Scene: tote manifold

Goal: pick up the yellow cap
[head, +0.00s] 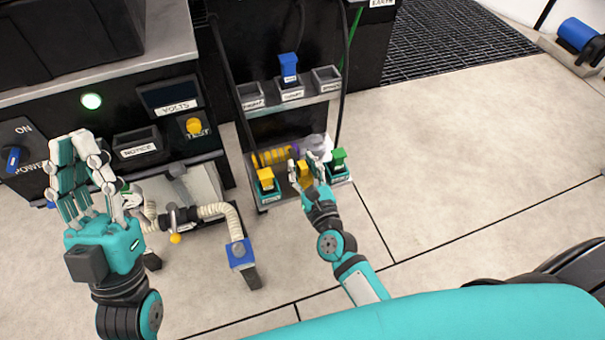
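Yellow caps or blocks show on the low shelf of the black rack. One yellow piece (265,176) stands in a small teal bin at the shelf's left end. Another yellow piece (305,178) shows between the fingers of my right gripper (305,166). The fingers partly cover it, and I cannot tell whether they touch it. Which piece is the task's cap is not clear. My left gripper (78,150) is raised in front of the panel, far left of the rack. Its fingers look spread and hold nothing visible.
A green cap (338,158) stands at the shelf's right end. A striped yellow coil (272,156) lies behind. A blue cap (288,66) stands on the upper shelf (305,98). A ribbed hose with a blue-topped post (240,252) stands between my arms.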

